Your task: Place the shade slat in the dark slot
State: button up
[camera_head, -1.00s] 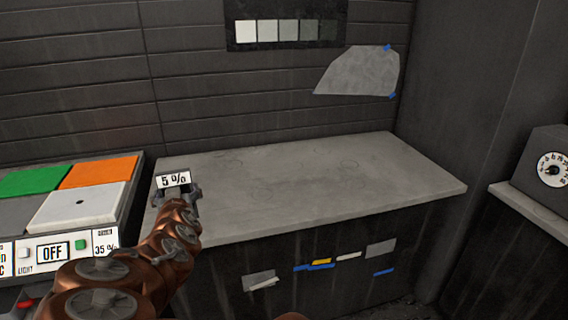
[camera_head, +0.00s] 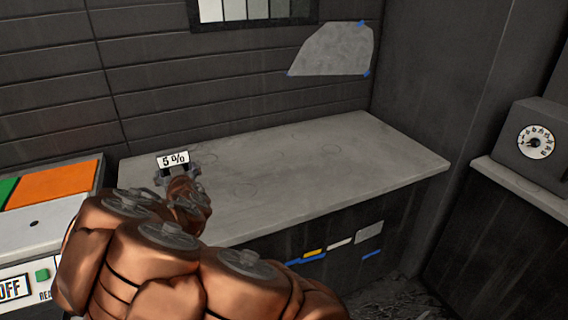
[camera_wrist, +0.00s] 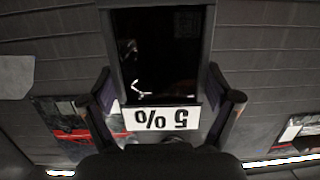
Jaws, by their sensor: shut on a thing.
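The shade slat shows in the wrist view as a dark glossy panel (camera_wrist: 160,50) in a dark frame, with a white "5 %" label (camera_wrist: 160,118) upside down at its near end. In the head view only its "5 %" label (camera_head: 172,160) is clear, above the left end of the grey counter. My gripper (camera_head: 177,177) is shut on the slat's label end. Its two fingers stand either side of the label in the wrist view (camera_wrist: 163,104). I cannot make out the dark slot in either view.
The grey counter top (camera_head: 330,165) is bare. A console with an orange panel (camera_head: 55,185) stands at the left, partly behind my arm. A dial box (camera_head: 535,145) sits on a ledge at the right. A taped grey sheet (camera_head: 335,50) and a swatch board (camera_head: 255,10) hang on the wall.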

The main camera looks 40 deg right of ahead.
jog(key=s+d+f+b, duration=0.1)
jog(key=d+f, duration=0.1)
jog(key=d, duration=0.9)
jog(key=s+d+f, duration=0.1)
jog(key=d, duration=0.9)
jog(key=s+d+b, duration=0.1)
jog(key=s+d, duration=0.5)
jog(key=d, duration=0.2)
jog(key=s+d, duration=0.5)
jog(key=d, duration=0.4)
jog(key=shift+s+d+f+p+x, duration=0.2)
jog(key=shift+p+x, duration=0.45)
jog(key=shift+x, duration=2.05)
jog(key=shift+w+f+p+x, duration=0.1)
jog(key=shift+f+p+x, duration=0.35)
jog(key=shift+x, duration=2.25)
jog(key=shift+s+d+f+p+x, duration=0.15)
jog(key=shift+p+x, duration=0.65)
jog(key=shift+x, duration=1.9)
jog(key=shift+a, duration=0.1)
jog(key=o, duration=0.9)
jog(key=shift+r, duration=0.1)
